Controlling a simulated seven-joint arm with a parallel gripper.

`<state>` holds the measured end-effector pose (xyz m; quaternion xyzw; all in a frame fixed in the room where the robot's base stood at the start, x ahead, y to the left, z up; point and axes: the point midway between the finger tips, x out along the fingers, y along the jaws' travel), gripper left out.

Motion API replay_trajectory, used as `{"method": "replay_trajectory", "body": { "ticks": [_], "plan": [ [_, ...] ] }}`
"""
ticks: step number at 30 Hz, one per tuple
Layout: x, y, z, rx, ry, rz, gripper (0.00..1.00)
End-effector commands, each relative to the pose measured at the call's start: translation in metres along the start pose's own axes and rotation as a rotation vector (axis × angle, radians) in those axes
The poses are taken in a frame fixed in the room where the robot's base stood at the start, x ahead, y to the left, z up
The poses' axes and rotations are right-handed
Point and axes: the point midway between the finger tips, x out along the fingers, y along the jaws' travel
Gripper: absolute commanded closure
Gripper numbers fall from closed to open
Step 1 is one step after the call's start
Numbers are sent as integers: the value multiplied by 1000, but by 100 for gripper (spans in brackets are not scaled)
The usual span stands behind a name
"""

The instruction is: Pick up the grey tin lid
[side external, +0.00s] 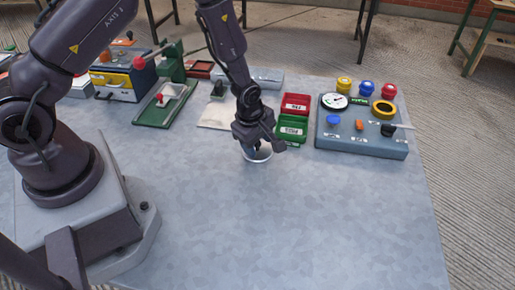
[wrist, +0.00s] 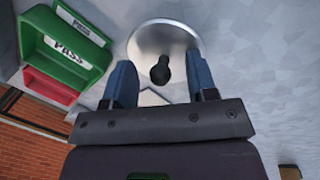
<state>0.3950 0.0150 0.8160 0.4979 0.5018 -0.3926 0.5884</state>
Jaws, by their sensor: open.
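The grey tin lid (wrist: 165,36) is a round metallic disc with a dark knob (wrist: 160,71) at its middle. It lies on the grey table. In the side external view the lid (side external: 258,156) shows only partly beneath my gripper (side external: 257,147). In the wrist view my gripper (wrist: 162,84) is open, its two blue-grey fingers on either side of the knob with gaps between. The fingers are over or close to the lid; I cannot tell whether they touch it.
A green bin (side external: 291,128) marked PASS and a red bin (side external: 295,103) stand just behind and right of my gripper. A grey control panel (side external: 361,143) with buttons is further right. A green press (side external: 170,98) stands back left. The table's front (side external: 290,230) is clear.

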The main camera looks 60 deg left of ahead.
Motion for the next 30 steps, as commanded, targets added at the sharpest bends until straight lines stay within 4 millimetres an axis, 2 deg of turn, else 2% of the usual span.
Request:
{"method": "replay_trajectory", "body": {
  "ticks": [2,6,9,22,26,29,30],
  "plan": [
    [0,0,0,0,0,0,48],
    [0,0,0,1,0,0,80],
    [0,0,0,1,0,0,100],
    [-4,1,0,1,0,1,100],
    [-16,4,0,2,1,4,100],
    [-33,8,0,0,-1,6,100],
    [-40,3,0,2,0,3,100]
  ]
}}
